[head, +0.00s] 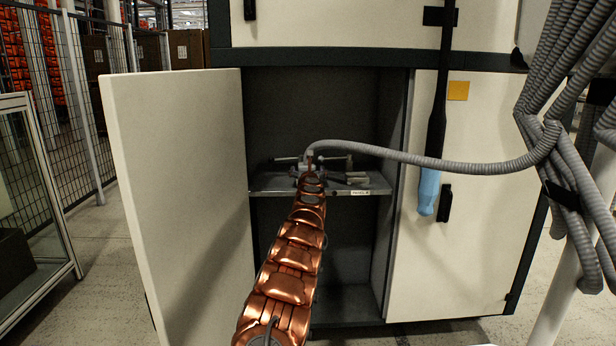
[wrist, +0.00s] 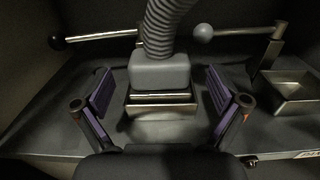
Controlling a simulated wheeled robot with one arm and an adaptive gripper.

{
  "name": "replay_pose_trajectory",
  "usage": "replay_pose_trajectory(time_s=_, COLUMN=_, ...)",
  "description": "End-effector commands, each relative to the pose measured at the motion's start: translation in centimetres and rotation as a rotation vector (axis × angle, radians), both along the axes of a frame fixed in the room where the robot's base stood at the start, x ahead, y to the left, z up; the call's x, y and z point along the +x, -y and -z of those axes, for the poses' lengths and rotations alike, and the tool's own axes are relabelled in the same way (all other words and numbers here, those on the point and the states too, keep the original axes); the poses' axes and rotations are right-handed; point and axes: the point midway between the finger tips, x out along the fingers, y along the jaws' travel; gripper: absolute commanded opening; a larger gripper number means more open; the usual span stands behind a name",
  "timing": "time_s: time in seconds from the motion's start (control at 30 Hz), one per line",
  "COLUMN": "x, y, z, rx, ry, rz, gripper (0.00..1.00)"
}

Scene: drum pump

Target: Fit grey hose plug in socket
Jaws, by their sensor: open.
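The grey hose plug (wrist: 160,70) is a blocky end piece on a ribbed grey hose (wrist: 165,22). In the wrist view it stands upright at a metal socket (wrist: 162,108), with its lower part behind the socket's near rim. How deep it sits cannot be told. My gripper (wrist: 158,88) is open, with one purple-padded finger on each side of the plug and a gap to both. In the head view the hose (head: 430,161) arches from the right to the shelf, where my arm's end hides most of the plug and socket.
A second, empty socket (wrist: 293,92) is at the right. Lever rods with a dark ball (wrist: 57,42) and a grey ball (wrist: 203,33) flank the hose. The shelf (head: 272,184) is inside a cabinet with its white door (head: 180,200) swung open at the left.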

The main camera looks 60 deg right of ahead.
Motion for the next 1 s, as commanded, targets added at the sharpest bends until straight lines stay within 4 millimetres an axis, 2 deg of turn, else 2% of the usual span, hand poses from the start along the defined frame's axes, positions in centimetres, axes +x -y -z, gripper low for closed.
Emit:
replay_pose_trajectory(time_s=0.7, x=-2.2, y=-3.2, z=-0.1, rx=0.0, ry=0.003, rz=-0.003, gripper=0.97)
replay_pose_trajectory(time_s=1.0, x=-2.6, y=-3.6, z=0.3, rx=0.003, ry=-0.001, rz=-0.002, gripper=0.97)
